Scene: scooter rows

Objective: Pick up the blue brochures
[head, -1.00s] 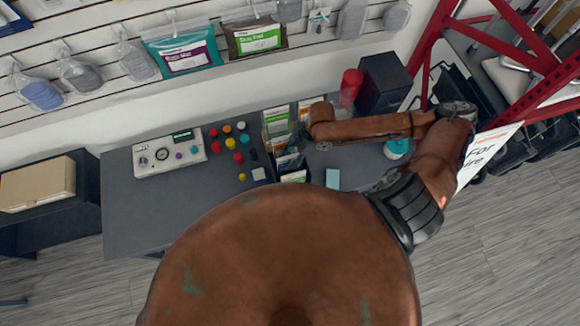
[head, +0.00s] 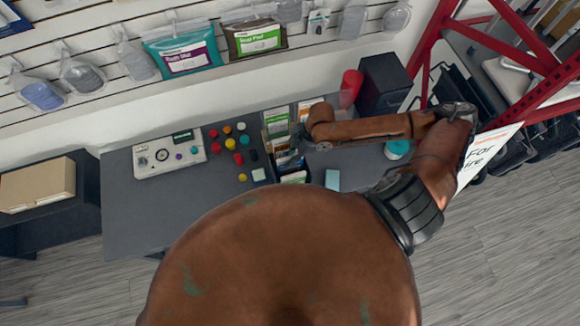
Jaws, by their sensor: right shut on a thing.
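The brochure rack (head: 268,150) stands on the grey desk and holds green-and-white, orange-and-white and bluish leaflets. The blue brochures (head: 289,162) show as a small bluish patch in its middle, partly covered by my right gripper. My right arm reaches in from the right, and its gripper (head: 294,147) points down at the rack's middle. The gripper is shut on the blue brochures; its fingertips are small and dark, so the exact hold is hard to see. My left gripper is not in view.
A white control box (head: 168,154) and several coloured knobs stand on the desk's left part. A red cup (head: 351,82), a black box (head: 384,84), a teal-topped round thing (head: 397,149) and a light-blue card (head: 332,180) are right of the rack. A red metal frame (head: 432,50) rises at the right.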

